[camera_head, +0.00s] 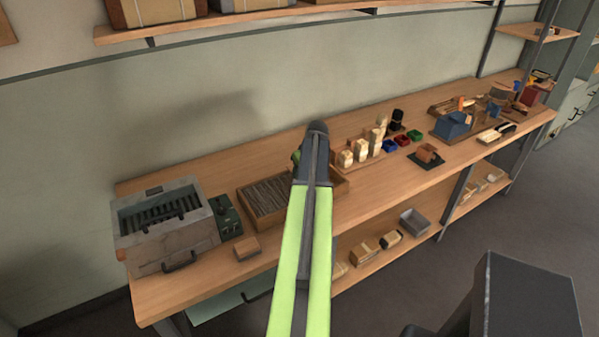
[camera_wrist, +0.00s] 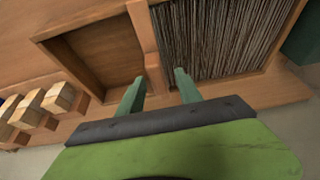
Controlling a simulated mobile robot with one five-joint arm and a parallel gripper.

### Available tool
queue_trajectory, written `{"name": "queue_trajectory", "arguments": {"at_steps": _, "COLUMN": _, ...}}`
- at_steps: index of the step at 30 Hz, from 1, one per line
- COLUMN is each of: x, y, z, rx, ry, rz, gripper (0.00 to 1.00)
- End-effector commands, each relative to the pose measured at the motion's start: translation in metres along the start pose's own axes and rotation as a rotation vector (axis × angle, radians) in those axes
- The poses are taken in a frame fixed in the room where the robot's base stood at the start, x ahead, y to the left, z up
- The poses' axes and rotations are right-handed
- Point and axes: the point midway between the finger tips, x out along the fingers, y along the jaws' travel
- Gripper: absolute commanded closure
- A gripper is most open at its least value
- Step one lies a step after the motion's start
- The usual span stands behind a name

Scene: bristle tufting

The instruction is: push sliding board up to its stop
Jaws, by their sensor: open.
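A shallow wooden tray (camera_head: 342,190) lies on the bench, partly hidden behind my arm in the head view. In the wrist view, dark bristle material (camera_wrist: 215,40) fills its right compartment, and the left compartment (camera_wrist: 95,55) is bare. An upright wooden strip, which I take for the sliding board (camera_wrist: 146,40), stands between them along the bristle edge. My gripper (camera_wrist: 158,82) is open, with its green fingers on either side of the board's near end. I cannot tell whether either finger touches it. The head view does not show the fingertips.
A grey metal box (camera_head: 165,235) and a green control box (camera_head: 228,215) stand left of the tray. A small wooden block (camera_head: 247,247) lies in front. Pale blocks on a stand (camera_head: 361,150) are close by on the right. A shelf (camera_head: 250,18) runs above.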

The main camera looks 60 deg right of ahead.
Motion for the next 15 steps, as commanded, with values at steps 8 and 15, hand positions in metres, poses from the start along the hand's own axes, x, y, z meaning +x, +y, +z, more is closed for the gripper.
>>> {"name": "queue_trajectory", "arguments": {"at_steps": 8, "x": -0.076, "y": -0.001, "z": -0.004, "rx": 0.002, "ry": 0.000, "rz": -0.001, "gripper": 0.58}}
{"name": "queue_trajectory", "arguments": {"at_steps": 15, "x": -0.134, "y": -0.001, "z": -0.004, "rx": 0.002, "ry": 0.000, "rz": -0.002, "gripper": 0.58}}
